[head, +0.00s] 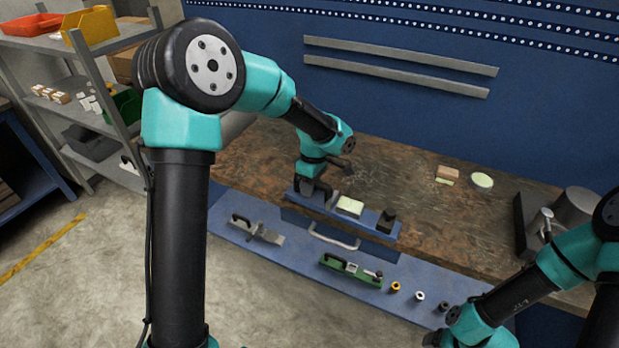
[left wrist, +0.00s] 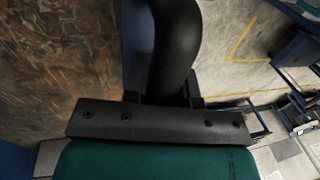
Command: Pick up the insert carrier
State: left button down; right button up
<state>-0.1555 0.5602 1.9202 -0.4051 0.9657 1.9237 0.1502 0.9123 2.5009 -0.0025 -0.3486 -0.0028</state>
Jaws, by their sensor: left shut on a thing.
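A long blue bar (head: 372,226), which I take to be the insert carrier, lies along the front edge of the brown bench. It bears a pale green block (head: 350,206) near its middle and a black upright piece (head: 388,221) at its right end. My left gripper (head: 318,190) is at its left end, shut on a thick black curved handle, which fills the space between the fingers in the left wrist view (left wrist: 176,50). The grip hides part of that end. My right gripper (head: 436,339) is at the bottom edge of the head view, partly cut off.
A lower blue shelf (head: 300,262) holds a grey handled tool (head: 258,232), a green handled piece (head: 350,269) and several small rings. A pale round dish (head: 481,180) and a small tan box (head: 447,173) stand on the bench (head: 410,190). A storage rack (head: 115,95) is at left.

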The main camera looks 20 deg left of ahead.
pick_arm(q)
jog(key=shift+s+d+r, duration=0.1)
jog(key=shift+s+d, duration=0.05)
jog(key=shift+s, duration=0.25)
jog(key=shift+w, duration=0.1)
dwell(0.3)
jog(key=shift+w+a+f, duration=0.6)
jog(key=shift+w+a, duration=0.45)
jog(key=shift+w, duration=1.4)
jog(key=shift+w+a+f, duration=0.65)
jog(key=shift+w+a, duration=0.35)
jog(key=shift+w, duration=1.4)
jog(key=shift+w+a+f, duration=0.6)
jog(key=shift+w+a, duration=0.45)
jog(key=shift+w, duration=1.4)
jog(key=shift+f, duration=0.45)
